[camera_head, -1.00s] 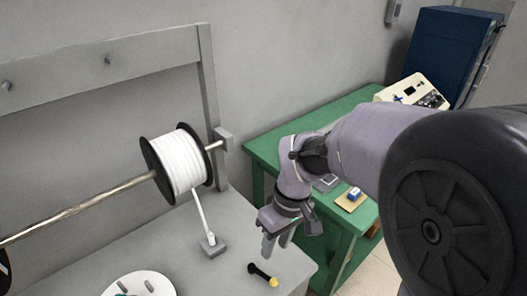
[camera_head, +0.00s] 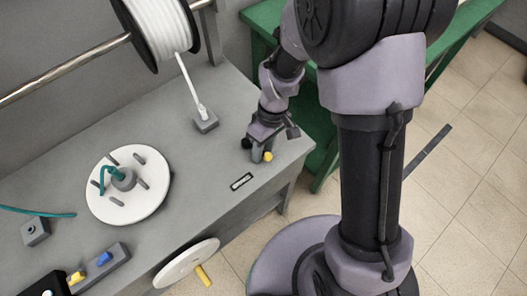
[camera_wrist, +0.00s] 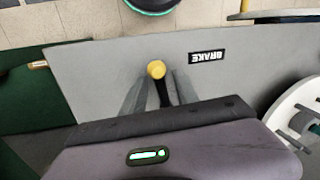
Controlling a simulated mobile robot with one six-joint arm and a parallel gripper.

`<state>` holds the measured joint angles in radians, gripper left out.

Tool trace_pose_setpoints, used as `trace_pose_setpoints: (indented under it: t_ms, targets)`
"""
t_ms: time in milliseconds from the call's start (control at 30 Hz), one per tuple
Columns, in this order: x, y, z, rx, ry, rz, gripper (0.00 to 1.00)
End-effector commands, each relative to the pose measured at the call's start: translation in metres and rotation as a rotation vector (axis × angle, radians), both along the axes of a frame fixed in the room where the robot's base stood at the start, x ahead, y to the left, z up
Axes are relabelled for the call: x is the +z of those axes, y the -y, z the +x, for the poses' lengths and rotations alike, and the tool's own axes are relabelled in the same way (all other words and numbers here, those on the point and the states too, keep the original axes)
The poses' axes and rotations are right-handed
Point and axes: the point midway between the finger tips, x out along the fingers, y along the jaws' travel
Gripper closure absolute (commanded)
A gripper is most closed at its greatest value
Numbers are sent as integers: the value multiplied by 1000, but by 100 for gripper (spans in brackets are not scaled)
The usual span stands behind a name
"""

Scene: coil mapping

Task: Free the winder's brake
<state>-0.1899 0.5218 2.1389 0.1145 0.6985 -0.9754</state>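The brake lever is a short black bar with a yellow knob (camera_head: 268,157), at the bench's front right corner. The printed BRAKE label (camera_head: 242,181) is on the bench beside it. My gripper (camera_head: 262,147) reaches down over the lever. In the wrist view my gripper (camera_wrist: 160,88) has its fingers apart, one on each side of the lever's black shaft, and the yellow knob (camera_wrist: 156,69) shows at their tips. I cannot tell whether a finger touches the lever. The winder's white disc (camera_head: 153,196) with pegs lies to the left, a teal cord at its hub.
A white crank wheel (camera_head: 175,270) with a yellow handle (camera_head: 203,276) is on the bench's front side. A white cord spool (camera_head: 155,32) hangs on a rod behind. A small grey block with a white cord guide (camera_head: 206,122) stands behind the lever. A green table (camera_head: 262,18) is at the back.

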Motion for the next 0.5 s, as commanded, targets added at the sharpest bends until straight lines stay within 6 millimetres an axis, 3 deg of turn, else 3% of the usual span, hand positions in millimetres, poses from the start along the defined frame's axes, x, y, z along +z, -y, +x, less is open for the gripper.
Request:
trace_pose_setpoints:
  t_ms: [267,433,500]
  targets:
    - [-1,0,0,0,0,0,66]
    - [-1,0,0,0,0,0,99]
    - [-1,0,0,0,0,0,100]
